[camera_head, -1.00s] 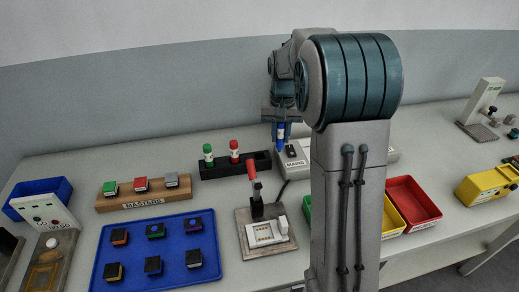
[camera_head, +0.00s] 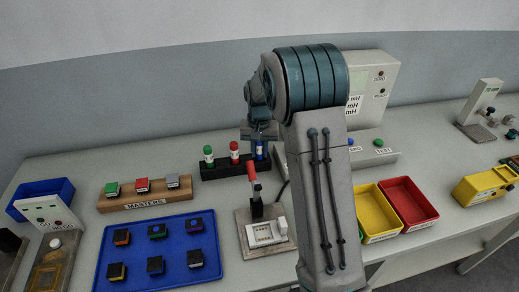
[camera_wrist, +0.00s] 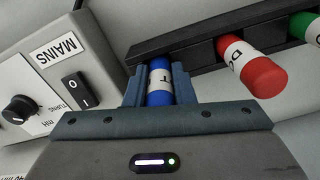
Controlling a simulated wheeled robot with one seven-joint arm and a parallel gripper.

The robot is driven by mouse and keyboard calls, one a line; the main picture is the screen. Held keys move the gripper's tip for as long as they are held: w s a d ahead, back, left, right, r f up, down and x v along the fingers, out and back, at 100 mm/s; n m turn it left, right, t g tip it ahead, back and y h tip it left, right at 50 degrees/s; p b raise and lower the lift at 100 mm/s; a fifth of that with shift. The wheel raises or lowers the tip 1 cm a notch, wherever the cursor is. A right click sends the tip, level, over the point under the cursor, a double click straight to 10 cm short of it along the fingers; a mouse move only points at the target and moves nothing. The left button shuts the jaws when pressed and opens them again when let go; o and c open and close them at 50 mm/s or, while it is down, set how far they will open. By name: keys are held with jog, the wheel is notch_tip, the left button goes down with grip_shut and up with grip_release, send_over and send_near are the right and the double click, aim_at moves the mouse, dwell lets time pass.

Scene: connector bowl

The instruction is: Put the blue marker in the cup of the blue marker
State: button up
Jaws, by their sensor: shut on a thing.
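The blue marker (camera_wrist: 159,82) is between the fingers of my gripper (camera_wrist: 160,88) in the wrist view, with its white label band partly showing. In the head view the blue marker (camera_head: 260,150) is at the right end of the black marker holder (camera_head: 222,170). My gripper (camera_head: 259,140) is shut on it from above. The holder also shows in the wrist view (camera_wrist: 196,52).
A red marker (camera_head: 234,152) and a green marker (camera_head: 208,156) stand in the holder's other cups. A grey instrument marked MAINS (camera_wrist: 72,75) is close beside my gripper. A fixture with a red-handled lever (camera_head: 252,178) stands in front of the holder.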

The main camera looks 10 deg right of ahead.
jog(key=shift+f, duration=0.15)
jog(key=o, duration=0.8)
